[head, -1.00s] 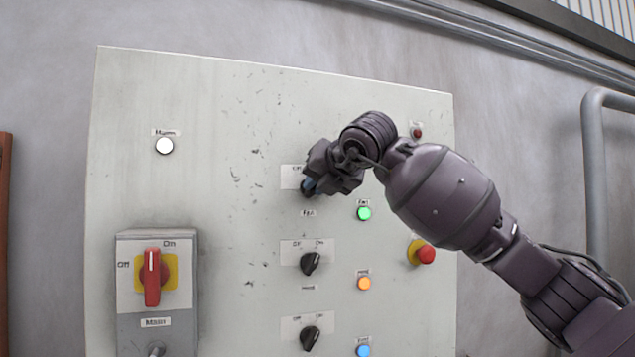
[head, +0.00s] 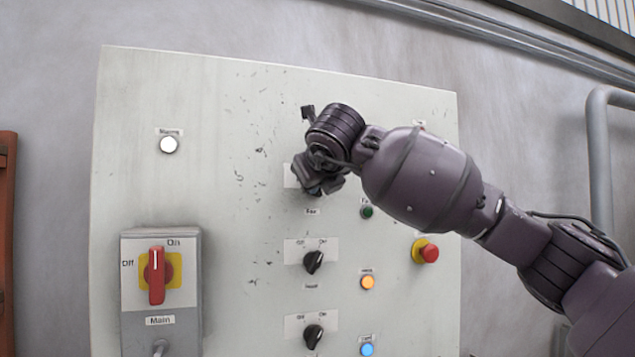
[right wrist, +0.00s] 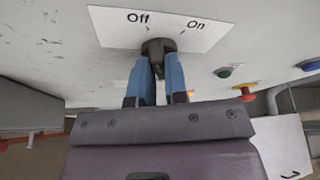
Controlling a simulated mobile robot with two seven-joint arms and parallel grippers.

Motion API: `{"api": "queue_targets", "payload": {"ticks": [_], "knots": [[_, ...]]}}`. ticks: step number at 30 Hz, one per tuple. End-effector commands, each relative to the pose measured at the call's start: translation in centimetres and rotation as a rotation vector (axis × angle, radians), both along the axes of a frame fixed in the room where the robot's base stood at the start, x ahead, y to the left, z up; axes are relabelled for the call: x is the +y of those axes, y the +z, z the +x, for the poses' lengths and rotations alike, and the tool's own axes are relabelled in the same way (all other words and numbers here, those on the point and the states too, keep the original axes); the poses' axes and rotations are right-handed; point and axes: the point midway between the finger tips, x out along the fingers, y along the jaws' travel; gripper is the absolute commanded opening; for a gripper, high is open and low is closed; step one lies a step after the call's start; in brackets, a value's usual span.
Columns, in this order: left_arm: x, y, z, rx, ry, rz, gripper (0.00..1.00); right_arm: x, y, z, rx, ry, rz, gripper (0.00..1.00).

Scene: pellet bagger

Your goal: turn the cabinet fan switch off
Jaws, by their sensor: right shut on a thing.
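The fan switch (right wrist: 158,47) is a black knob on a white plate marked Off and On. In the right wrist view my right gripper (right wrist: 158,72) is shut on it with its blue fingertips. In the head view my right gripper (head: 322,182) covers the knob above the Fan label. The green fan lamp (head: 367,211) is dark. In the right wrist view the knob points roughly toward the Off side, though the fingers hide part of it. My left gripper is not in view.
Below are two more black knobs (head: 313,262) with an orange lamp (head: 367,283) and a blue lamp (head: 367,349) lit. A red emergency button (head: 428,253) is on the right. A red main switch (head: 156,275) is at lower left. The cabinet's upper left is mostly bare.

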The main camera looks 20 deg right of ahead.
Motion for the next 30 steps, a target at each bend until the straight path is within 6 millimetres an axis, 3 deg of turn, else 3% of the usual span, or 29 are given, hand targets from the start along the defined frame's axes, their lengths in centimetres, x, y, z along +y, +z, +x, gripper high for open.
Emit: {"api": "queue_targets", "payload": {"ticks": [10,25,26,30], "knots": [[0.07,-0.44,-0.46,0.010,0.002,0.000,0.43,0.15,0.03,-0.03,-0.007,0.002,-0.126,0.00],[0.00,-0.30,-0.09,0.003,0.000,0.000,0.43,0.18,0.04,-0.04,-0.007,0.002,-0.146,0.00],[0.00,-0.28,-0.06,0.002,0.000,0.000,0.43,0.18,0.04,-0.04,-0.007,0.002,-0.146,0.15],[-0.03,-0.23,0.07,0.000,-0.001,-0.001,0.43,0.18,0.02,-0.03,-0.007,0.002,-0.145,0.37]]}}
